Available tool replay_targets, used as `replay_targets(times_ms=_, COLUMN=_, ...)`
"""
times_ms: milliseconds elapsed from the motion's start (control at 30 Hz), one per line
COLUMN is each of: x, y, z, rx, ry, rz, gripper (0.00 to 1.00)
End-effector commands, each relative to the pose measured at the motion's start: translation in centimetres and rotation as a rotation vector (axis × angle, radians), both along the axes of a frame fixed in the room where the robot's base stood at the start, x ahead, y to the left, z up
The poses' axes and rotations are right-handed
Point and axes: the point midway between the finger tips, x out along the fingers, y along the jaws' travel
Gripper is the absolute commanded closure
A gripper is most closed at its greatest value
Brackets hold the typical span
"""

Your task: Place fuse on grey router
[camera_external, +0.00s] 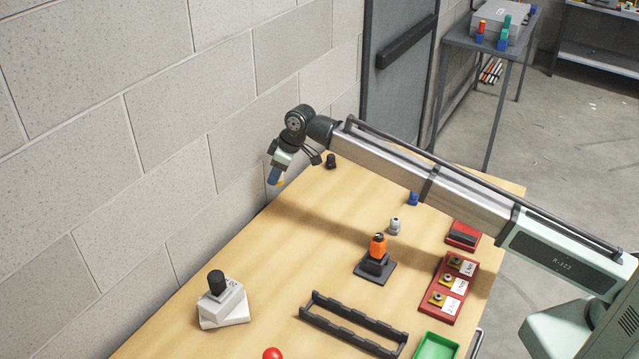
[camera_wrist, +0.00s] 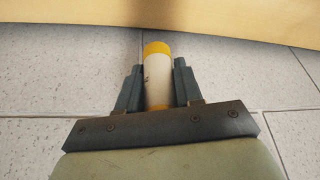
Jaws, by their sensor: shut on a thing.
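My gripper (camera_external: 275,177) is at the far left end of the table, raised near the block wall. In the wrist view its two dark fingers (camera_wrist: 158,85) are shut on a white cylinder with a yellow end, the fuse (camera_wrist: 157,80). No router is plainly marked. A pale grey box stack (camera_external: 225,309) with a black cylinder on top stands at the table's near left. A flat grey box (camera_external: 492,26) lies on a back table. I cannot tell which is the router.
The wooden table (camera_external: 235,262) holds an orange-topped part on a dark base (camera_external: 376,269), a dark rack (camera_external: 352,325), a red tray (camera_external: 449,289), a green bin (camera_external: 436,346), a red ball (camera_external: 273,353) and small parts. The wall (camera_external: 150,120) is close behind my gripper.

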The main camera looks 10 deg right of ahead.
Motion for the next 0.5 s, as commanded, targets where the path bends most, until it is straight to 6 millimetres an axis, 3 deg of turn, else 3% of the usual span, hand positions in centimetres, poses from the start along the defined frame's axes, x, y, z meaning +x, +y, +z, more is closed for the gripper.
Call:
replay_targets(times_ms=200, x=6.5, y=-6.5, z=0.5, rx=0.004, ry=-0.005, rz=-0.094, gripper=0.98)
replay_targets(times_ms=500, x=14.6, y=-16.9, z=1.6, rx=0.011, ry=-0.014, rz=-0.229, gripper=0.98)
